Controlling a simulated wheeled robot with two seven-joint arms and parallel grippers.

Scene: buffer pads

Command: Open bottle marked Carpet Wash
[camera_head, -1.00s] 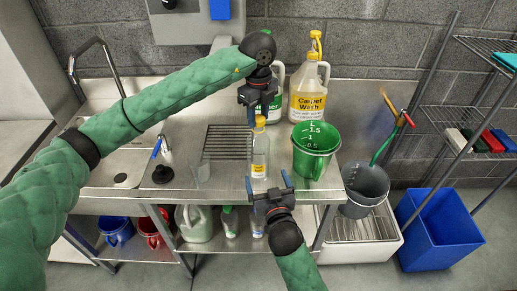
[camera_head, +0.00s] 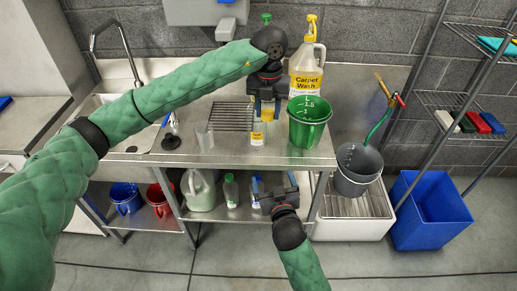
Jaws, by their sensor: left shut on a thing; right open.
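A large jug labelled Carpet Wash (camera_head: 305,84), with a yellow top, stands upright at the back of the steel counter. A small clear bottle with a white and yellow label (camera_head: 257,136) stands on the counter in front of it, to the left. My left gripper (camera_head: 267,112) is above this small bottle, shut on a yellow cap (camera_head: 267,109); I cannot tell whether the cap still sits on the bottle's neck. My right gripper (camera_head: 275,182) is open and empty, lower down in front of the counter's front edge.
A green measuring jug (camera_head: 306,133) stands at the counter's right end. A wire rack (camera_head: 231,116) and a sink (camera_head: 130,115) are to the left. A grey bucket (camera_head: 357,172) and a blue bin (camera_head: 428,213) are to the right.

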